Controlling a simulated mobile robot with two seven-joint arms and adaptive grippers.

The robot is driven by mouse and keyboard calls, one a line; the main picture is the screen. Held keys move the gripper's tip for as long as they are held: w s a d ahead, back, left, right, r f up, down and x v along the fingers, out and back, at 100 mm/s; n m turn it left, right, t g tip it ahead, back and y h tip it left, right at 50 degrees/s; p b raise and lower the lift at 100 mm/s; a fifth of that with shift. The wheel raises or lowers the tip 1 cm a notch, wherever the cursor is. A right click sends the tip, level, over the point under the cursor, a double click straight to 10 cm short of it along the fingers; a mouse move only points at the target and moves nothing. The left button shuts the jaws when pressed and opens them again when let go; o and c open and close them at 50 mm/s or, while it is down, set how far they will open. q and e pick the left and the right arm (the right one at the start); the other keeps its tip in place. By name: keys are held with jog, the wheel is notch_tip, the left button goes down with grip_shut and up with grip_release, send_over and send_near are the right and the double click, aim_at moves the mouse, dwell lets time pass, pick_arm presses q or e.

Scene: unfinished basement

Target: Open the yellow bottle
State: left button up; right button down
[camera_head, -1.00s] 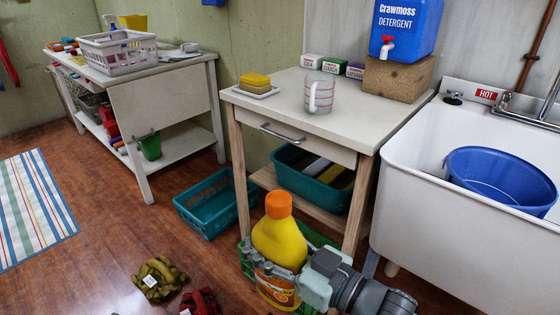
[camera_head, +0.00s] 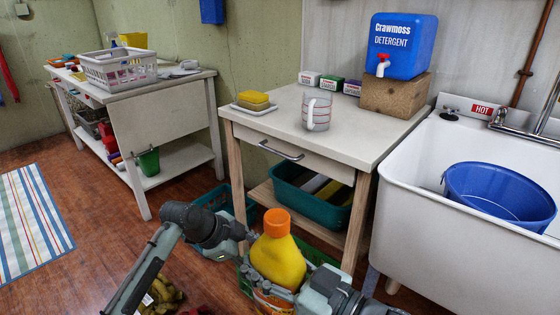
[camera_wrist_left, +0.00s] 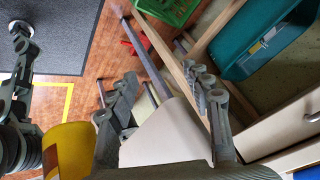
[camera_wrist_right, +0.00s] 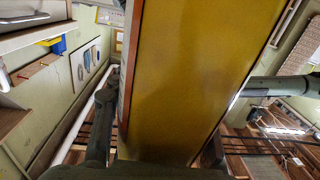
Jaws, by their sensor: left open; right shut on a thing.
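The yellow bottle (camera_head: 277,260) with its orange cap (camera_head: 277,222) stands upright at the lower middle of the head view. The cap is on the bottle. My right gripper (camera_head: 278,290) is shut around the bottle's body below the shoulder. In the right wrist view the bottle's yellow side (camera_wrist_right: 200,70) fills the middle between the fingers. My left gripper (camera_head: 242,233) is just left of the bottle, near cap height, partly hidden by its own arm. In the left wrist view its fingers (camera_wrist_left: 165,80) are open and empty, and the bottle (camera_wrist_left: 70,150) shows at lower left.
A white worktable (camera_head: 355,130) with a drawer stands behind the bottle, with a teal bin (camera_head: 315,205) on its lower shelf. A sink (camera_head: 420,200) with a blue tub (camera_head: 500,193) is at right. Olive gloves (camera_head: 165,297) lie on the floor, partly behind my left arm.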

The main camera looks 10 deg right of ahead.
pick_arm(q)
jog(key=s+d+r+m+g, duration=0.1)
jog(key=d+r+m, duration=0.25)
jog(key=r, duration=0.25)
jog(key=d+r+m+g, duration=0.1)
jog(key=d+r+m, duration=0.1)
jog(key=r+m, duration=0.3)
notch_tip(320, 180, up, 21)
jog(key=m+g+y, duration=0.1)
jog(key=m+y, duration=0.5)
jog(key=m, duration=1.2)
send_over(280, 215)
jog(key=shift+d+r+n, duration=0.1)
jog(key=shift+d+n, duration=0.05)
jog(key=shift+n, duration=0.1)
jog(key=shift+y, duration=0.3)
jog(key=shift+f, duration=3.85)
